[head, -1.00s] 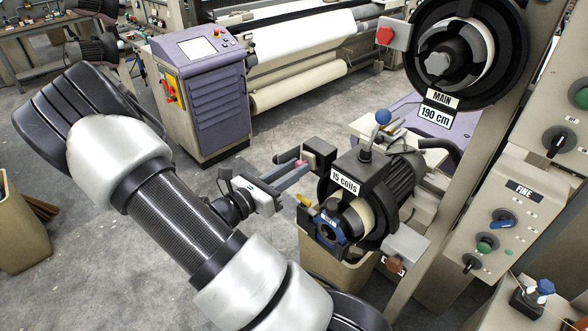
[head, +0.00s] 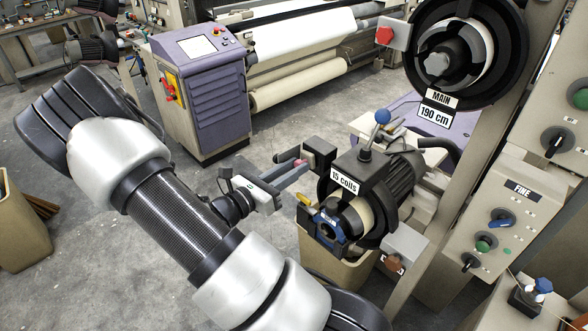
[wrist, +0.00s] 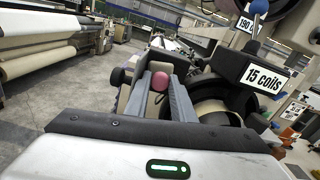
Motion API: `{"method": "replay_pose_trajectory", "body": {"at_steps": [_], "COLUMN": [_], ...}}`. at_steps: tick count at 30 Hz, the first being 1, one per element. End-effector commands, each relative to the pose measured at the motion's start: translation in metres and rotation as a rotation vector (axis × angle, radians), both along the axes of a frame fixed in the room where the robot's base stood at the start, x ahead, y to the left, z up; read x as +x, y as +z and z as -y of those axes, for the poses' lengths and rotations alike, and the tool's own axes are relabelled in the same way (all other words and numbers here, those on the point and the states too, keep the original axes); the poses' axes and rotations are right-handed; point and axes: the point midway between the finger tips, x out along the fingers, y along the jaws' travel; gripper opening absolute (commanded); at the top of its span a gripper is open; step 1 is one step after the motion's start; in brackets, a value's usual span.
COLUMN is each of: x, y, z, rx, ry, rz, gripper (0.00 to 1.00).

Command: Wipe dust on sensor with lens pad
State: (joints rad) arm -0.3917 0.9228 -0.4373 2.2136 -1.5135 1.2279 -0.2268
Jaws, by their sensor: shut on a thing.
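My gripper (head: 298,167) reaches in from the left beside the feeder marked "15 coils" (head: 372,190). Its two grey fingers are shut on a small pink pad (wrist: 159,81), which shows between the fingertips in the wrist view. In the head view only a sliver of pink shows there. A dark block (head: 319,152), which looks like the sensor on the feeder's left side, lies right at the fingertips. I cannot tell whether the pad touches it. No dust can be made out.
A blue-knobbed lever (head: 382,117) stands up from the feeder. A larger drum marked "MAIN 190 cm" (head: 460,55) is above right, and a control panel marked "FINE" (head: 500,210) is at right. A beige bin (head: 335,268) stands below the feeder. Open floor lies to the left.

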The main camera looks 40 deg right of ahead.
Motion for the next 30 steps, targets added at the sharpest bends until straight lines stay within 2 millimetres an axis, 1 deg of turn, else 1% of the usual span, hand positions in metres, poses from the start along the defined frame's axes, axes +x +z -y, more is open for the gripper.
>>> {"method": "replay_pose_trajectory", "body": {"at_steps": [1, 2, 9, 12, 18, 26, 30], "x": [-0.001, -0.001, -0.012, -0.015, -0.009, -0.009, -0.009], "y": [0.004, 0.004, -0.007, -0.009, -0.002, -0.003, -0.002], "z": [0.002, 0.002, 0.002, 0.001, 0.000, -0.002, -0.012], "rx": [-0.003, -0.003, -0.004, -0.004, -0.003, -0.003, -0.004], "ry": [-0.002, -0.002, -0.004, -0.004, -0.002, -0.002, 0.000], "rz": [0.000, 0.000, -0.001, 0.000, 0.001, 0.000, 0.001], "gripper": [0.04, 0.04, 0.04, 0.04, 0.04, 0.04, 0.04]}}
